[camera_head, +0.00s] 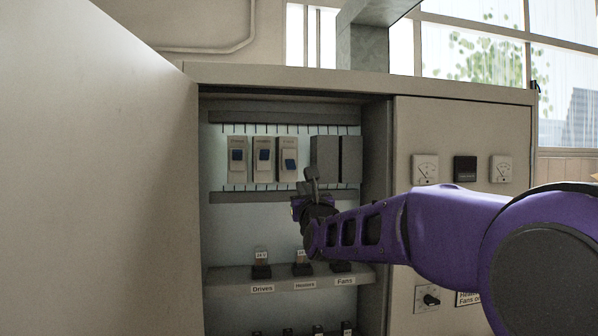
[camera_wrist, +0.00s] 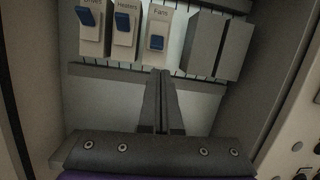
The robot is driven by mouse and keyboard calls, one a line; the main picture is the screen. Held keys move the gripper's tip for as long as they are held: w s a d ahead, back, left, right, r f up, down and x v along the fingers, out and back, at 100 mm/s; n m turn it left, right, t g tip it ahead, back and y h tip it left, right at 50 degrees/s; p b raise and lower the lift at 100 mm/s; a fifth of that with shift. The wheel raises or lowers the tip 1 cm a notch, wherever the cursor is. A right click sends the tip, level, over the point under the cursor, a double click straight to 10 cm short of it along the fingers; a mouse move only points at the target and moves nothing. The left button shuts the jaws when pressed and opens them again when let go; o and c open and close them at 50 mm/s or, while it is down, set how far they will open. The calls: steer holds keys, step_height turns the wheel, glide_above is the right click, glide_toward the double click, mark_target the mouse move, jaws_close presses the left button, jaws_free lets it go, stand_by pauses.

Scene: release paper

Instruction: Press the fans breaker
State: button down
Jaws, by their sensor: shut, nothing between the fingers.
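The fans breaker (camera_head: 288,158) is the right one of three pale breakers on the rail inside the open cabinet. In the wrist view the fans breaker (camera_wrist: 158,28) carries the label "Fans". Its blue switch (camera_wrist: 157,43) sits lower than the blue switches on the two breakers to its left. My gripper (camera_head: 309,173) is shut and empty, its fingers pointing up. In the wrist view my gripper (camera_wrist: 160,76) has its fingertips just below the fans breaker, with a gap in the picture; the depth between them is hard to tell.
The heaters breaker (camera_wrist: 125,27) and drives breaker (camera_wrist: 91,28) stand close on the left. Grey blocks (camera_wrist: 218,45) stand to the right. A labelled shelf (camera_head: 230,279) with small relays lies below. The open door (camera_head: 95,180) bounds the left side.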

mark_target(291, 165)
steer(key=shift+w+a+f+y, duration=0.35)
steer(key=shift+w+y, duration=0.05)
steer(key=shift+w, duration=0.2)
steer(key=shift+w, duration=0.1)
steer(key=p+x, duration=0.2)
steer(key=x, duration=0.8)
steer(key=shift+p, duration=0.4)
steer(key=shift+s+r+g+h+p, duration=0.2)
steer(key=shift+g+p, duration=0.25)
steer(key=shift+g, duration=0.25)
steer(key=shift+s+r+g+h+p, duration=0.15)
steer(key=shift+g+p, duration=0.25)
steer(key=shift+g, duration=0.3)
